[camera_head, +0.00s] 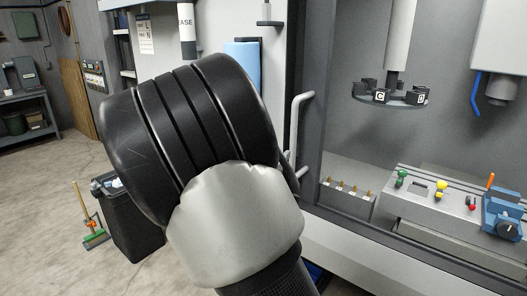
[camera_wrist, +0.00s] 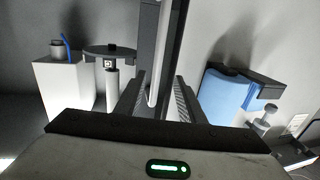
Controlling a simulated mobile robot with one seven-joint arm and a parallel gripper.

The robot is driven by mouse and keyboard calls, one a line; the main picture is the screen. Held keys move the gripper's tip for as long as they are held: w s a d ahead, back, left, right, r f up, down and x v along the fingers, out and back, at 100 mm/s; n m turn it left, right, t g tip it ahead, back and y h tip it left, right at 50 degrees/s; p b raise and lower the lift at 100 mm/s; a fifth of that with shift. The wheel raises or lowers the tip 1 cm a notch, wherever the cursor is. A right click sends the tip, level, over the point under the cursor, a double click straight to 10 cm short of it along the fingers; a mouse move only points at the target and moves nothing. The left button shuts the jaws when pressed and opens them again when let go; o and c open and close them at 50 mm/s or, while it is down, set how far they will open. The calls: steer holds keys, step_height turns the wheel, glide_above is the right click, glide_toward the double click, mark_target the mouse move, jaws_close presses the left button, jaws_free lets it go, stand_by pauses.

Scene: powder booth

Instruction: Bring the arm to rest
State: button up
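My arm fills the middle of the head view, and its black and silver links hide my gripper there. In the wrist view my gripper (camera_wrist: 159,92) shows two dark ridged fingers standing apart, open. A pale upright bar (camera_wrist: 165,50) of the machine front runs through the gap between the fingers in that view. I cannot tell whether it lies between them or behind them. I see nothing held. A light door handle (camera_head: 298,125) stands on the machine front just right of my arm in the head view.
The machine's open bay on the right holds a tool carousel (camera_head: 390,97), a table (camera_head: 425,205) with coloured knobs, and a blue vise (camera_head: 504,215). A blue cloth (camera_head: 243,68) hangs behind my arm. A black bin (camera_head: 133,235) stands left; the floor further left is mostly clear.

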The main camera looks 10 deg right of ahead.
steer(key=s+a+r+n+g+y+p, duration=0.25)
steer(key=s+a+y, duration=0.25)
steer(key=s+y, duration=0.25)
steer(key=s+a+r+n+g+y+p, duration=0.1)
steer(key=s+a+r+n+y, duration=0.25)
steer(key=s+a+y, duration=0.35)
steer(key=s+d+f+n+g+h, duration=0.1)
steer(key=s+d+g, duration=0.1)
steer(key=s, duration=0.7)
steer(key=s+d+n+g+h+p, duration=0.1)
steer(key=s+d+g+h, duration=0.1)
steer(key=s, duration=0.8)
steer(key=shift+s+d+f, duration=0.2)
steer(key=shift+d+f, duration=0.2)
steer(key=shift+d, duration=0.35)
steer(key=shift+s+d+f+g, duration=0.1)
steer(key=shift+s+d+g, duration=0.05)
steer(key=shift+s+g, duration=0.1)
steer(key=shift+c, duration=0.6)
steer(key=shift+d, duration=0.1)
